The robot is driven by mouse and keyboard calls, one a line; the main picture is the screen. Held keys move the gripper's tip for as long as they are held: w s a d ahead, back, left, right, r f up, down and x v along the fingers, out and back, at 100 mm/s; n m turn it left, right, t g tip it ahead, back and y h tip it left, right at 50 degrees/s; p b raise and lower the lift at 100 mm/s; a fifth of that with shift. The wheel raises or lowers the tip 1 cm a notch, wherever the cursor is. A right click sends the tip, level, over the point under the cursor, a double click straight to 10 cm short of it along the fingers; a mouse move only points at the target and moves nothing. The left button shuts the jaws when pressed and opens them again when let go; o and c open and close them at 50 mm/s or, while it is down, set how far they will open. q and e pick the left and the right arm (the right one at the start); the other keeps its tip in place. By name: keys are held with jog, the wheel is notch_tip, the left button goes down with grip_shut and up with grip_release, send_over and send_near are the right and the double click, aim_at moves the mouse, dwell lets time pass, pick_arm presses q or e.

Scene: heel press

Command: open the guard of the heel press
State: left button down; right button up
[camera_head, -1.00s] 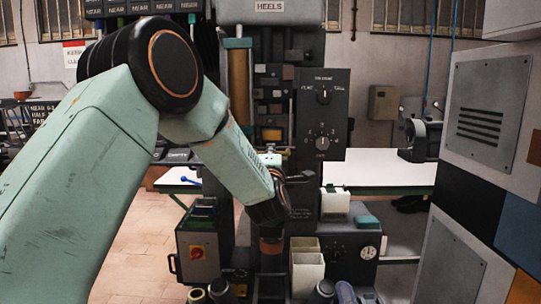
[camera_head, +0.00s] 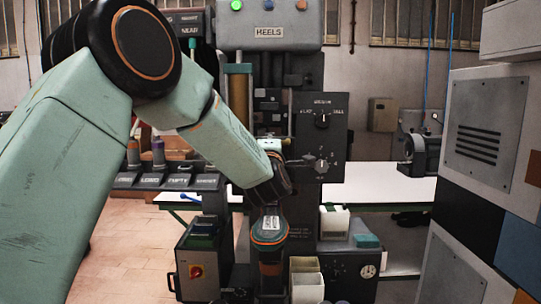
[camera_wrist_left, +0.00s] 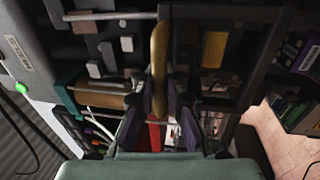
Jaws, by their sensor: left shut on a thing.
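The heel press (camera_head: 269,35), a grey and dark machine marked HEELS, stands ahead in the head view. My left arm reaches across its front, and the wrist hides the middle of the press and the gripper itself. In the left wrist view, my left gripper (camera_wrist_left: 163,100) is shut on a yellow upright handle (camera_wrist_left: 158,55). The handle stands in front of dark press parts with small light blocks. I cannot make out the guard's outline or how far it stands open. My right gripper is in neither view.
A black panel with two knobs (camera_head: 321,135) is on the press's right. A grey box with a red switch (camera_head: 196,272) stands low left. White bins (camera_head: 307,281) and a gauge (camera_head: 367,271) are low right. A large grey cabinet (camera_head: 482,120) closes the right side.

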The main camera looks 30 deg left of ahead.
pick_arm(q)
jog(key=c, duration=1.9)
grip_release()
jog(key=shift+s, duration=0.1)
jog(key=o, duration=0.5)
jog(key=shift+s+d+r, duration=0.15)
jog(key=shift+s+r, duration=0.05)
jog(key=shift+s, duration=0.15)
jog(key=shift+w+f, duration=0.25)
jog(key=shift+w, duration=0.1)
jog(key=v, duration=1.2)
jog(key=shift+s+r, duration=0.2)
jog(key=shift+w+f, duration=0.1)
jog(key=shift+w, duration=0.1)
jog(key=shift+s, duration=0.1)
